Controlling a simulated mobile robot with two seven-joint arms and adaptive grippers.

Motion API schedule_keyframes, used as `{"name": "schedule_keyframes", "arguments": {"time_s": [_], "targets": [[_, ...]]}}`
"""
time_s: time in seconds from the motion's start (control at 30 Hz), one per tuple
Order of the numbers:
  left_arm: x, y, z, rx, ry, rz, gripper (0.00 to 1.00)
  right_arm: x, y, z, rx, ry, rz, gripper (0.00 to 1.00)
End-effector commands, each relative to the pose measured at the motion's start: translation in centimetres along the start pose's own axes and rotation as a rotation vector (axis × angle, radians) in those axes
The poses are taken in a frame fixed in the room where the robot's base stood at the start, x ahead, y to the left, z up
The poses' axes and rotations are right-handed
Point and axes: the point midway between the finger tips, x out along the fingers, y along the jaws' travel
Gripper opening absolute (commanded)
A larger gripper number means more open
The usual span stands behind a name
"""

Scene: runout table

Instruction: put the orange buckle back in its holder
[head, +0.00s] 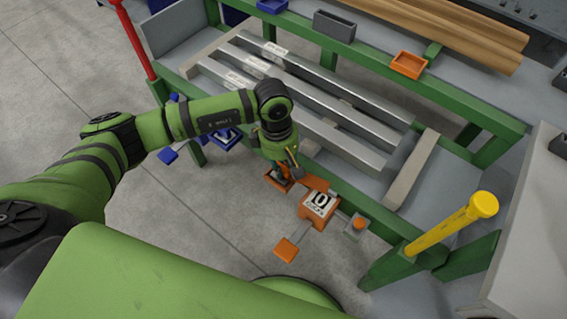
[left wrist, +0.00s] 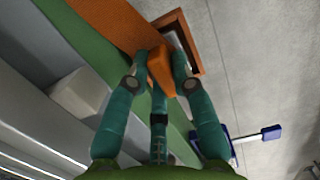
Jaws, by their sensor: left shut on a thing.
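My left gripper (head: 284,174), with teal fingers, is low at the front edge of the green-framed table. In the left wrist view the fingers (left wrist: 161,65) are shut on the orange buckle (left wrist: 160,74), a small block. The orange-rimmed holder (left wrist: 194,38) lies just beyond the fingertips, with a pale inside. In the head view the holder (head: 271,183) is partly hidden beneath the gripper. I cannot tell whether the buckle touches it. My right gripper is not in view.
A orange box marked 10 (head: 319,205), an orange tab (head: 286,250) and a grey box with an orange knob (head: 356,228) are close on the right. A blue unit (head: 225,139) is left, a yellow post (head: 450,225) right. Metal bars lie on the table.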

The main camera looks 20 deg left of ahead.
Motion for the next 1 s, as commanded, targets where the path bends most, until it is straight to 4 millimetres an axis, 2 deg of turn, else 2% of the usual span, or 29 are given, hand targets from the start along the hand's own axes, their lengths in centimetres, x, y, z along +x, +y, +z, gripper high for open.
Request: {"name": "schedule_keyframes", "arguments": {"time_s": [0.13, 0.17, 0.2, 0.67, 0.77, 1.0], "targets": [[0.2, 0.0, 0.0, 0.000, 0.000, 0.000, 0.00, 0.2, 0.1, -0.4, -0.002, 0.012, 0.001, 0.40], [0.1, 0.0, 0.0, 0.000, 0.000, 0.000, 0.36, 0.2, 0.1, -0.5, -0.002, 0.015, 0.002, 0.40], [0.1, 0.0, 0.0, 0.000, 0.000, 0.000, 0.48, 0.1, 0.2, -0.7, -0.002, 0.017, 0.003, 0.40], [-0.4, 0.0, 0.0, 0.000, 0.000, 0.000, 0.48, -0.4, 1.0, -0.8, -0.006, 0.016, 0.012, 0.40], [-2.0, 0.1, -0.1, 0.002, 0.002, 0.005, 0.48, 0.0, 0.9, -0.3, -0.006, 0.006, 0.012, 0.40], [-7.4, 0.1, -0.1, 0.001, 0.002, 0.006, 0.48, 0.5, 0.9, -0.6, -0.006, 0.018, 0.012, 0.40]]}}
